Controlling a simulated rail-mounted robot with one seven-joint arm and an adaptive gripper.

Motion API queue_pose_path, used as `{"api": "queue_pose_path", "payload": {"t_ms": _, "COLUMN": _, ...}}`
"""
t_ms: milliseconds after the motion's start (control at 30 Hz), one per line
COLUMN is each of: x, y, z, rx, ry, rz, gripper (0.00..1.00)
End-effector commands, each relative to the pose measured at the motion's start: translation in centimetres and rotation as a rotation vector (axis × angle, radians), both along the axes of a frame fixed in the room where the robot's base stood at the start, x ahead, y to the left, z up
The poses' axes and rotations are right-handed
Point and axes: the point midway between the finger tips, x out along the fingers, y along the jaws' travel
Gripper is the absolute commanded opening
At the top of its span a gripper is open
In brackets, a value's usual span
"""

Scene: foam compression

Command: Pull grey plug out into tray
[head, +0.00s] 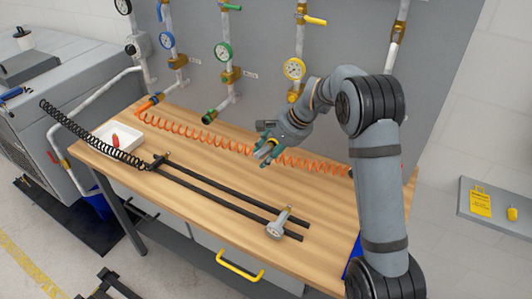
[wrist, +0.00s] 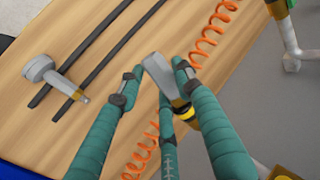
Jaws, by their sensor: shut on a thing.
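My gripper (head: 268,146) has green fingers and hangs over the right half of the wooden bench. In the wrist view my gripper (wrist: 158,80) is shut on a grey, tapered plug (wrist: 158,72) with a gold band; its pale end also shows in the head view (head: 264,151). A black and yellow part (wrist: 185,115) shows behind the fingers, and I cannot tell whether it touches the plug. The white tray (head: 103,132) is at the bench's left end, with a red piece (head: 115,140) in it.
Two black rails (head: 225,193) run along the bench, with a grey fitting (head: 281,224) at their near end. An orange coiled hose (head: 215,143) lies behind. A black coil (head: 90,132) crosses near the tray.

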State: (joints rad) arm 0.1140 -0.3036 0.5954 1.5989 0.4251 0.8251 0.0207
Motion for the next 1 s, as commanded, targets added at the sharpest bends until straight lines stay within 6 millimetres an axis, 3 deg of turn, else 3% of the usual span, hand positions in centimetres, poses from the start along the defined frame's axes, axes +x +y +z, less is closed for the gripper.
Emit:
{"api": "queue_pose_path", "payload": {"t_ms": 467, "x": 0.1, "y": 0.5, "z": 0.4, "rx": 0.004, "ry": -0.011, "rz": 0.006, "gripper": 0.02}}
{"api": "queue_pose_path", "payload": {"t_ms": 1000, "x": -2.5, "y": 1.7, "z": 0.1, "rx": 0.003, "ry": -0.007, "rz": 0.006, "gripper": 0.00}}
